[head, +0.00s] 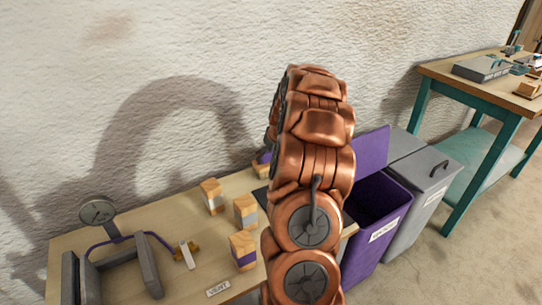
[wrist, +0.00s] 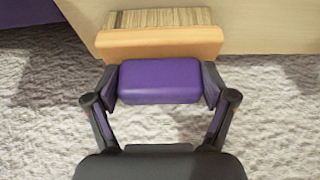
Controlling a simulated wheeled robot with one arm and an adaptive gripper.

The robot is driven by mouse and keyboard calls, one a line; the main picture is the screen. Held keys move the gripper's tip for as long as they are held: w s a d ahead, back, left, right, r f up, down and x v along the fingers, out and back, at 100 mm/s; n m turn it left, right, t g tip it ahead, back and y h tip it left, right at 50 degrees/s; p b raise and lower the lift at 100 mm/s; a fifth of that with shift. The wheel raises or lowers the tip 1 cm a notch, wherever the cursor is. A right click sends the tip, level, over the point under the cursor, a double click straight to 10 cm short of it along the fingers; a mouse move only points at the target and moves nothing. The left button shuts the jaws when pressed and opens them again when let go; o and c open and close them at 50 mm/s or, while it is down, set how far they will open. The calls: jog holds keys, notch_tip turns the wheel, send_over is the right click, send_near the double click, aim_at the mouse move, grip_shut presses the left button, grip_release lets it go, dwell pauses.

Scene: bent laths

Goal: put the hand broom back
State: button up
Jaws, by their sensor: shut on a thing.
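The hand broom (wrist: 160,43) shows in the wrist view, with a purple handle, an orange wooden head and pale striped bristles at the far end. My gripper (wrist: 160,84) is shut on its purple handle, one finger at each side. The head and bristles point away from my gripper, toward a pale tan surface. I cannot tell whether the bristles touch that surface. In the head view my copper arm hides the gripper and I cannot make out the broom.
A wooden bench (head: 150,215) carries several banded wood blocks (head: 213,196), a round gauge (head: 97,212), a grey frame and a VENT label (head: 218,289). An open purple bin (head: 378,205) and a grey bin (head: 425,185) stand right of my arm. A teal-legged table (head: 480,85) stands farther right.

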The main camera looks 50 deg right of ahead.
jog(key=shift+f, duration=0.2)
jog(key=o, duration=1.1)
jog(key=shift+c, duration=0.2)
jog(key=shift+r, duration=0.15)
